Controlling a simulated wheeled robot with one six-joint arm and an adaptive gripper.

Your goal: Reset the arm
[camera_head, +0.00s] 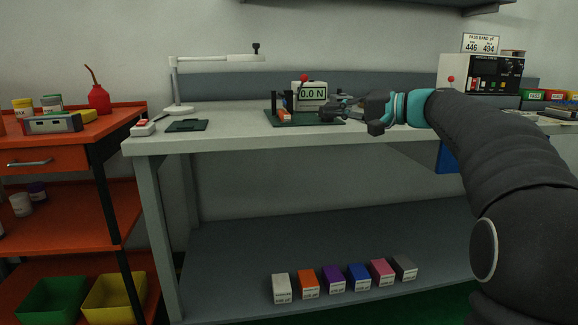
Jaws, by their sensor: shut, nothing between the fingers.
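My arm reaches in from the right edge, and my gripper (328,111) is stretched out to the left above the workbench (225,140). The gripper is dark with a teal band behind it. Its fingers are shut and hold nothing. The fingertips are just right of a small fixture with an orange block (285,114) on a dark green plate (305,122). A force display reading 0.0 N (313,93) stands behind them. I cannot tell whether the fingers touch anything there.
A white lamp (178,108), a dark mat (187,126) and a small red-and-white device (143,128) are on the bench's left. A tester box (482,75) stands at the back right. An orange cart (125,118) is at the left. Several coloured boxes (333,279) line the lower shelf.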

